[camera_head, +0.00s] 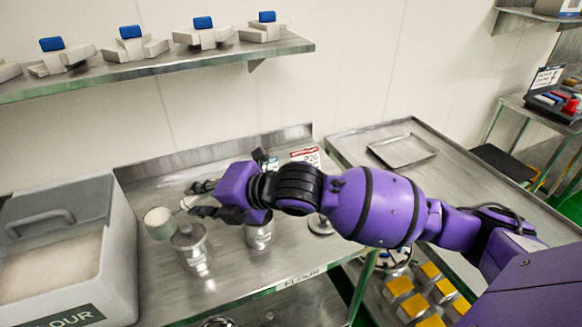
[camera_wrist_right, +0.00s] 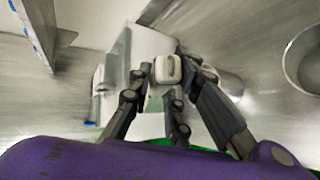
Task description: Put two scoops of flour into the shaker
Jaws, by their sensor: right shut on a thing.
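My right gripper (camera_head: 205,208) reaches left over the steel table and is shut on a scoop. The scoop's round pale cup (camera_head: 159,222) sticks out left of the fingers, at the upper left of a metal canister (camera_head: 194,256), probably the shaker. I cannot tell whether the cup touches it or how full it is. In the right wrist view, the fingers (camera_wrist_right: 172,105) close around a pale block-like part (camera_wrist_right: 168,69), likely the scoop's handle. The flour bin (camera_head: 122,255), with pale flour (camera_head: 52,266) inside, stands at the left. My left gripper is out of view.
A second metal canister (camera_head: 260,236) stands partly hidden under my right wrist. A small round metal piece (camera_head: 320,226) lies to its right. A shelf (camera_head: 165,66) with several blue-topped items hangs above. A shallow tray (camera_head: 402,151) lies on the right-hand table.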

